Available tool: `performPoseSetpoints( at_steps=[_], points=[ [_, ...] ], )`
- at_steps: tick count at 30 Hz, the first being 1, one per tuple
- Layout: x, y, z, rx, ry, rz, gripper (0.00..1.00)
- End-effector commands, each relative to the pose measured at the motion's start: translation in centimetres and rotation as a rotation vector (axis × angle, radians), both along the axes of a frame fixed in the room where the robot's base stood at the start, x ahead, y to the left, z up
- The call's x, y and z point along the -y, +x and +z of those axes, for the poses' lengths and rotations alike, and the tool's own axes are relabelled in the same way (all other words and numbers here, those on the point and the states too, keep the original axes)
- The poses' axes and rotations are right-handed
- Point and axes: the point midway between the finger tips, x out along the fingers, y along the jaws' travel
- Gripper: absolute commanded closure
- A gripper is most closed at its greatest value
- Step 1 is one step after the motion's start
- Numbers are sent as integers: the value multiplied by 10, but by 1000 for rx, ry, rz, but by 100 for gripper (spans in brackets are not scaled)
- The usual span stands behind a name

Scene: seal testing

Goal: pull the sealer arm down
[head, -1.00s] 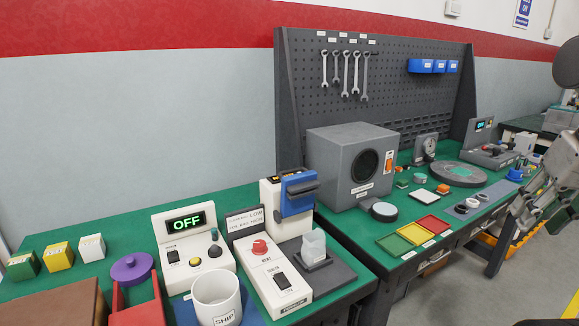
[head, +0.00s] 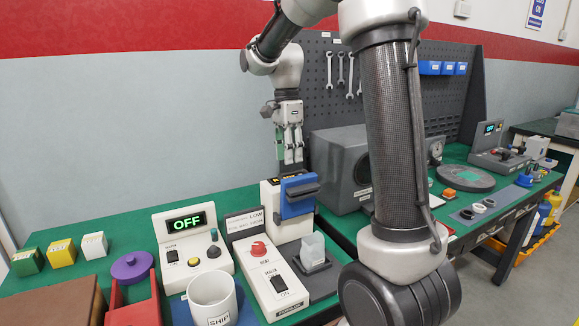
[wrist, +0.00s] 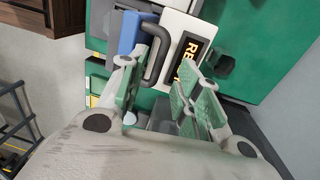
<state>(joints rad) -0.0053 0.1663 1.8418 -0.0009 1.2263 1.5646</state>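The sealer (head: 290,226) is a white unit with a blue arm (head: 297,207) and a dark handle (head: 301,190) on its front. The blue arm is raised. My gripper (head: 289,162) points down just above and behind the blue arm. In the wrist view my gripper (wrist: 164,62) is open, its green-padded fingers apart. The dark handle (wrist: 158,54) and part of the blue arm (wrist: 138,32) show beyond and between the fingers. I cannot tell whether any finger touches the handle. A pale translucent cup (head: 313,248) sits in a dark holder below the arm.
A control box reading OFF (head: 186,222), a panel with a red knob (head: 258,249) and a white SHIP cup (head: 212,297) stand in front and left. A grey speaker-like box (head: 335,165) stands right of the sealer. My arm hides part of the bench at right.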

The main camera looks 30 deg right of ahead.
Motion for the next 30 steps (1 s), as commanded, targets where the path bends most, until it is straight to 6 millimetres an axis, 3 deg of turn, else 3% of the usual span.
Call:
performPoseSetpoints(
  at_steps=[7,17,23,30],
  points=[
    [0,-4,-34,-2,0,1,67],
    [0,-4,-40,1,0,2,67],
    [0,-4,-40,1,0,2,99],
    [0,-4,-40,2,0,2,100]
  ],
)
